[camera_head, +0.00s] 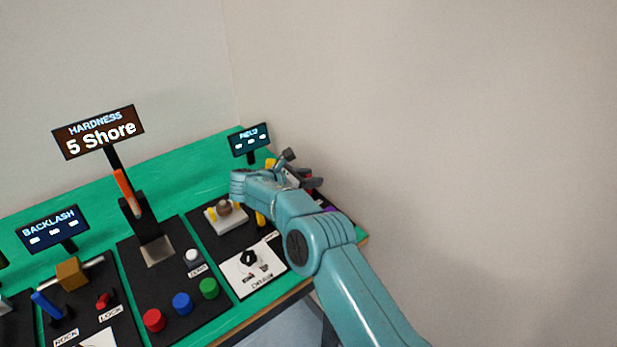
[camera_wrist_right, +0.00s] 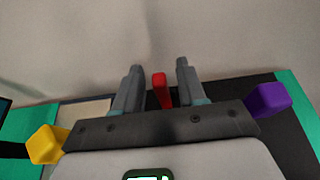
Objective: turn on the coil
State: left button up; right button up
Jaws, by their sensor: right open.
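My right gripper (camera_head: 303,174) is open over the far right end of the bench, beside the small dark display that seems to read FIELD (camera_head: 250,140). In the right wrist view its two grey fingers (camera_wrist_right: 160,66) stand apart. A small upright red piece (camera_wrist_right: 160,90) shows in the gap between them, with no finger seen touching it. I cannot tell whether this red piece is the coil's switch. A brown rounded part on a pale base (camera_head: 225,211) stands left of my right arm; I cannot tell if it is the coil. My left gripper is not in view.
A purple block (camera_wrist_right: 268,98) and a yellow block (camera_wrist_right: 46,145) flank the gripper. A white plate with a black knob (camera_head: 249,258) lies near the front edge. Red (camera_head: 153,320), blue (camera_head: 182,303) and green (camera_head: 208,288) buttons sit left. A wall is behind.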

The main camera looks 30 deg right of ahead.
grip_shut()
jog(key=shift+s+f+m+b, duration=0.15)
jog(key=shift+m+b, duration=0.15)
jog(key=shift+b, duration=0.3)
jog(key=s+m+t+b, duration=0.1)
jog(key=m+b, duration=0.1)
jog(key=b, duration=0.4)
jog(key=s+f+m+t+b, duration=0.1)
jog(key=m+t+b, duration=0.1)
jog(key=b, duration=0.4)
jog(key=s+f+m+t+b, duration=0.1)
jog(key=b, duration=0.5)
jog(key=shift+s+d+f+m, duration=0.1)
jog(key=shift+s+d+m, duration=0.05)
jog(key=shift+s+m, duration=0.25)
jog(key=shift+s+m+t+h+b, duration=0.1)
jog(key=shift+m+t+h+b, duration=0.3)
jog(key=shift+b, duration=0.55)
grip_release()
jog(key=shift+r, duration=0.2)
